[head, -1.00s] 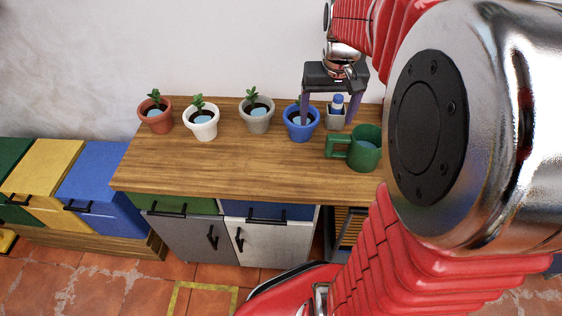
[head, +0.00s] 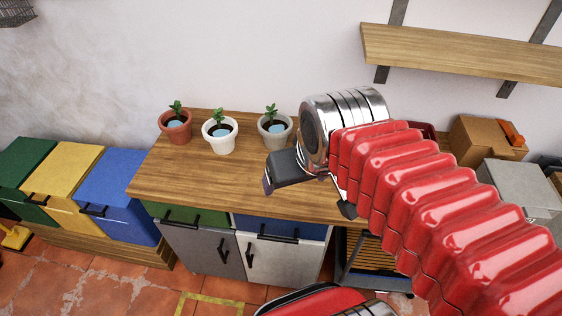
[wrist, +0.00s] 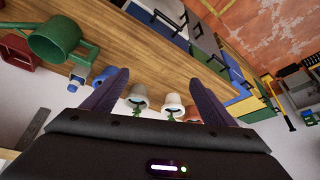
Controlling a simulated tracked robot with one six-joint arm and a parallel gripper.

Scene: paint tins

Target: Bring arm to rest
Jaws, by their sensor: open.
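My gripper (head: 307,197) is in front of the cabinet's wooden top in the head view, its jaws apart and partly hidden by my red-sleeved arm. In the wrist view my gripper (wrist: 158,78) shows two spread purple fingers with nothing held between them. Pots show beyond the fingers there, in a tilted view: a grey pot (wrist: 138,98), a white pot (wrist: 172,102) and part of a terracotta pot. The blue pot is hidden behind my arm in the head view.
A terracotta pot (head: 175,127), a white pot (head: 220,134) and a grey pot (head: 274,129), each with a plant, stand on the wooden top (head: 190,175). A wall shelf (head: 460,55) hangs at upper right. The top's left front is clear.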

